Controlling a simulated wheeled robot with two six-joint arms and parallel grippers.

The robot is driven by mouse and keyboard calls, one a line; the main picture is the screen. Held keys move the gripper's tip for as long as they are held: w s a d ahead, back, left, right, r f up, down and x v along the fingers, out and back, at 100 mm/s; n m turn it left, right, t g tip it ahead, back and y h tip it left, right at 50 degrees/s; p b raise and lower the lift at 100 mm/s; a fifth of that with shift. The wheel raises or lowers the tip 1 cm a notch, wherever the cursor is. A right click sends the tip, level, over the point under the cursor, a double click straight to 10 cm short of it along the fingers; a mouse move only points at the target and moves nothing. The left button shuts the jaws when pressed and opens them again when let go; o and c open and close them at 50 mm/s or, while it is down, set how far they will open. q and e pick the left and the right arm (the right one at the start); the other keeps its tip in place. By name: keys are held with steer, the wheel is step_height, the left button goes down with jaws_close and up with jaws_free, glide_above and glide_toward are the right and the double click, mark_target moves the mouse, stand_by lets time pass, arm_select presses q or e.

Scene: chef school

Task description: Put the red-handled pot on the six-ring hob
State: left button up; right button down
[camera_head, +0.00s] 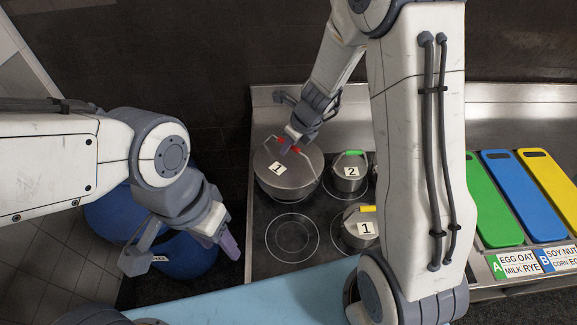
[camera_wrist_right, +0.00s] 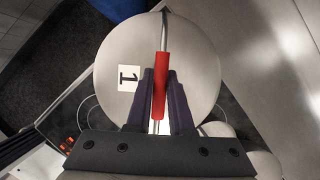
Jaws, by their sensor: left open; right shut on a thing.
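The red-handled pot (camera_head: 287,180) is a large steel pot with a lid marked 1. It is over the back left of the black six-ring hob (camera_head: 262,222); I cannot tell whether its base touches the surface. My right gripper (camera_head: 290,142) reaches down from above and is shut on the red handle. In the right wrist view the red handle (camera_wrist_right: 161,85) lies between the two dark fingers, my right gripper (camera_wrist_right: 161,98), with the lid behind. My left gripper (camera_head: 181,250) is open and empty, left of the hob, in front of a blue bin.
A green-handled pot (camera_head: 349,172) marked 2 and a yellow-handled pot (camera_head: 360,226) marked 1 stand on the hob to the right. The front left ring (camera_head: 292,237) is bare. Blue bins (camera_head: 183,257) stand at left. Green, blue and yellow boards (camera_head: 503,197) lie at right.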

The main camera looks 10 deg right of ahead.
mark_target(288, 159)
steer(key=shift+f+b, duration=1.4)
steer(key=shift+f, duration=1.05)
steer(key=shift+f, duration=0.2)
steer(key=c, duration=0.8)
jaws_free()
steer(key=shift+s, duration=0.1)
steer(key=shift+r, duration=0.15)
